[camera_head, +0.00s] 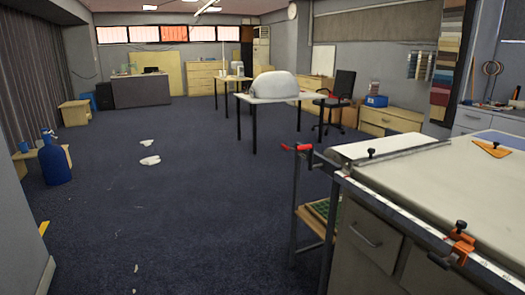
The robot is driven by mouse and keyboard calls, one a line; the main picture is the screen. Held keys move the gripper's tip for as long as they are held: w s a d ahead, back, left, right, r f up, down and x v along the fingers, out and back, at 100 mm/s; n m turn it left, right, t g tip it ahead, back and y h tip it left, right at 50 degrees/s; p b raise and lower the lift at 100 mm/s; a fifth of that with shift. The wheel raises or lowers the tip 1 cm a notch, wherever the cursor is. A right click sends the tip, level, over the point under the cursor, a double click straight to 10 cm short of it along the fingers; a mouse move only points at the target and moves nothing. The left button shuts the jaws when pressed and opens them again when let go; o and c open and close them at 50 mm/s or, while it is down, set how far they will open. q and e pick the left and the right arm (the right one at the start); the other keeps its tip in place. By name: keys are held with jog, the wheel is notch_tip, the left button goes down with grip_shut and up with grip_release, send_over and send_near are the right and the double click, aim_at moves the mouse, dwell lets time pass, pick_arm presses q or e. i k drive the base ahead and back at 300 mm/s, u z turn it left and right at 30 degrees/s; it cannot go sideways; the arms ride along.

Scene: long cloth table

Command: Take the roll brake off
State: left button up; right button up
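The long cloth table (425,178) stands at the right, with a metal rail along its near edge. A red-handled part (297,147) sticks out to the left at the table's end, on top of a metal frame. It may be the roll brake, but I cannot tell for certain. An orange clamp-like part with black knobs (460,243) sits on the near rail. Neither of my grippers is in view.
A pale bar with a black knob (385,157) lies across the table's left end. An orange triangular piece (491,149) lies on the top. A blue bottle (54,163) stands at the left. White scraps (150,160) lie on the otherwise open blue floor.

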aim_at(283, 146)
jog(key=u, duration=0.3)
jog(key=k, duration=0.8)
jog(key=u, duration=1.05)
jog(key=i, duration=3.2)
jog(key=z, duration=1)
jog(key=i, duration=1.45)
jog(key=z, duration=1.35)
